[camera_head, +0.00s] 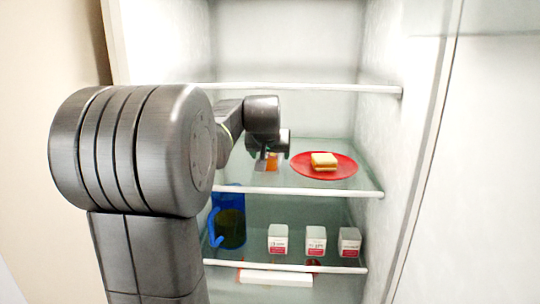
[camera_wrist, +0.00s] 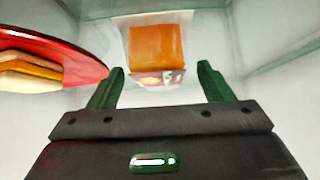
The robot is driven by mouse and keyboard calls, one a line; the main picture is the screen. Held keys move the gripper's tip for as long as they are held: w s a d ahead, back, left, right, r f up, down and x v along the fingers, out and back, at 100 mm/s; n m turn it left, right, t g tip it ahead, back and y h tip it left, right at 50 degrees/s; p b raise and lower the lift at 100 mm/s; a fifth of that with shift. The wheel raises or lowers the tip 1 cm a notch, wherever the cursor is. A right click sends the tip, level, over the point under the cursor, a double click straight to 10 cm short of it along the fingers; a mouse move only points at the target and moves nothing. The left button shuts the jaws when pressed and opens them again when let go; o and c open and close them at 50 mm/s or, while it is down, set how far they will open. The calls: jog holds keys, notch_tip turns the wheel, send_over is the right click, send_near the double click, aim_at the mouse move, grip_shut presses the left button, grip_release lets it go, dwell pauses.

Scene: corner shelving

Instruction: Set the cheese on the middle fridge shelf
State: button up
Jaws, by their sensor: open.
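The cheese (camera_wrist: 157,46) is an orange block on a pale wrapper or label. It sits on the glass middle shelf (camera_head: 300,191) of the fridge, and a bit of its orange shows by my gripper in the head view (camera_head: 272,162). My gripper (camera_wrist: 160,70) is open and empty. Its two green fingers point toward the cheese, which lies just beyond the fingertips, centred between them. In the head view, my wrist and gripper hide most of the cheese.
A red plate (camera_head: 346,170) with a sandwich (camera_head: 323,161) stands to the right on the same shelf. A blue pitcher (camera_head: 228,218) and several small white cartons (camera_head: 316,240) stand on the shelf below. The upper shelf (camera_head: 310,88) is overhead. Fridge walls bound both sides.

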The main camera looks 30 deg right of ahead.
jog(key=b+v, duration=0.1)
jog(key=v, duration=1)
jog(key=shift+s, duration=0.15)
jog(key=shift+c, duration=0.4)
dwell(0.4)
